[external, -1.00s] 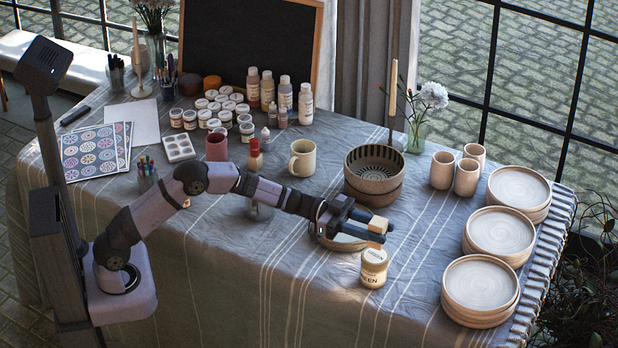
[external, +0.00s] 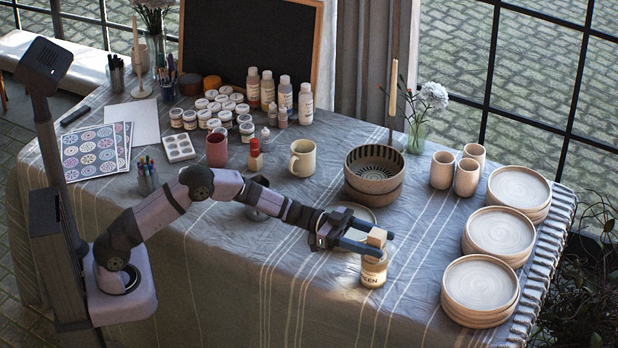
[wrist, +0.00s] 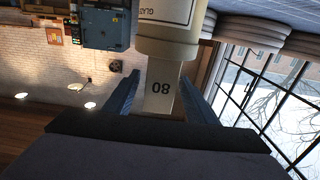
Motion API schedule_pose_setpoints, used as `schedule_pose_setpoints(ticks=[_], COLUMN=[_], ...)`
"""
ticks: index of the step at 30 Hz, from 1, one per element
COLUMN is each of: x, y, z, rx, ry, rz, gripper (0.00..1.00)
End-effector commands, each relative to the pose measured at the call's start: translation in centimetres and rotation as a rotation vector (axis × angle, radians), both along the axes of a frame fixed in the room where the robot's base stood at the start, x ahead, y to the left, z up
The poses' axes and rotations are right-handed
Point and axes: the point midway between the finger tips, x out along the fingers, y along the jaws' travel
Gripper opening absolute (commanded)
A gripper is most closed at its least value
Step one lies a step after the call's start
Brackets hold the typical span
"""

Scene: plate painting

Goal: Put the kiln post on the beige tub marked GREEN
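The kiln post (external: 377,237) is a small pale beige block. It stands on, or directly over, the lid of the beige tub marked GREEN (external: 373,274); the contact is partly hidden by a finger. In the wrist view the post (wrist: 161,92), marked 80, meets the tub (wrist: 170,45), which shows upside down. My gripper (external: 379,246) is around the post with its blue fingers on either side. The fingers look spread, with gaps beside the post, and the gripper (wrist: 160,85) seems open.
A small plate (external: 368,214) lies behind my gripper, partly hidden. Cups (external: 467,177) and stacked plates (external: 480,284) stand to the right. The cloth at the front of the table is clear.

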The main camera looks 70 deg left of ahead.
Motion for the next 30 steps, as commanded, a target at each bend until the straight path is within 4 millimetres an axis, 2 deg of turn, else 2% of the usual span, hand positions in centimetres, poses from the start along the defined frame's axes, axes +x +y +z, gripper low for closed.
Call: schedule_pose_setpoints(ticks=[11,14,20,30], x=[0.0,-0.4,-2.3,-6.6], y=[0.0,0.6,2.5,6.6], z=[0.5,0.3,0.3,0.3], rx=[0.001,0.000,0.001,-0.001], ry=[-0.001,0.001,0.001,0.001], rz=[0.000,0.002,0.003,0.002], gripper=[0.50,0.50,0.50,0.50])
